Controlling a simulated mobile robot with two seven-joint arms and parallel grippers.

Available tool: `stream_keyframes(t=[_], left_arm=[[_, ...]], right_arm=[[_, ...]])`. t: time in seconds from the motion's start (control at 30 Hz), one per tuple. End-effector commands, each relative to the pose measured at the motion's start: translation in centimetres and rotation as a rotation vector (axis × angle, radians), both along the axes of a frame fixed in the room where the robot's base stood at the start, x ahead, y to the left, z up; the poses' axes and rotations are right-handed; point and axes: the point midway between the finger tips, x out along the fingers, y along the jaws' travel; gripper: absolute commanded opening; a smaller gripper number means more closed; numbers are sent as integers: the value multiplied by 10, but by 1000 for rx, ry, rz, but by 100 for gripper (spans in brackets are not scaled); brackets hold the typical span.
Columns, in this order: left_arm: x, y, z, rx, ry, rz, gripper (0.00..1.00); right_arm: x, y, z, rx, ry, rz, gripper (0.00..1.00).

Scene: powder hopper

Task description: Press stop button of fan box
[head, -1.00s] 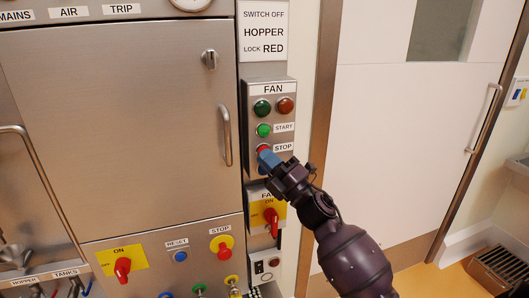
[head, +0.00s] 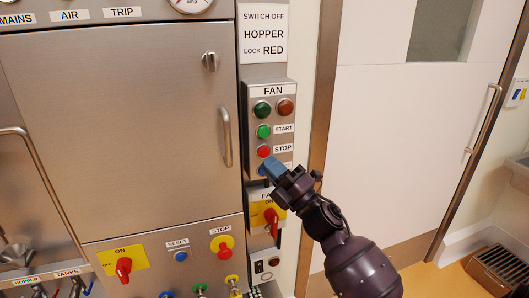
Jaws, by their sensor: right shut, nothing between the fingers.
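The fan box (head: 281,97) is a grey metal box on the narrow panel right of the cabinet door. Its red stop button (head: 264,151) is now in plain view, left of the STOP label. The green start button (head: 264,131) sits above it, under a dark green lamp and a brown-red lamp. My right gripper (head: 272,166) is shut and empty, its blue fingertips just below and right of the stop button. The fingers partly cover a blue button (head: 262,171) under it. I cannot tell how far the fingertips stand off the box. My left gripper is not in view.
Below the fan box is a red rotary switch (head: 271,216) on a yellow plate, partly behind my right gripper. Another red STOP button (head: 222,246) sits lower left on the cabinet. A vertical door handle (head: 227,137) stands left of the fan box.

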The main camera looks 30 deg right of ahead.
Motion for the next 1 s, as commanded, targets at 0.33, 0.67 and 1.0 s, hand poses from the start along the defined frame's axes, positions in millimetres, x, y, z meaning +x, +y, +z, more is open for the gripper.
stream_keyframes(t=[0.33,0.67,1.0], left_arm=[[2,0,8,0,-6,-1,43],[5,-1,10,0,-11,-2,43],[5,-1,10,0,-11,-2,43]], right_arm=[[-27,7,1,1,0,1,0],[-33,8,0,0,0,0,0],[-33,8,0,0,0,0,0]])
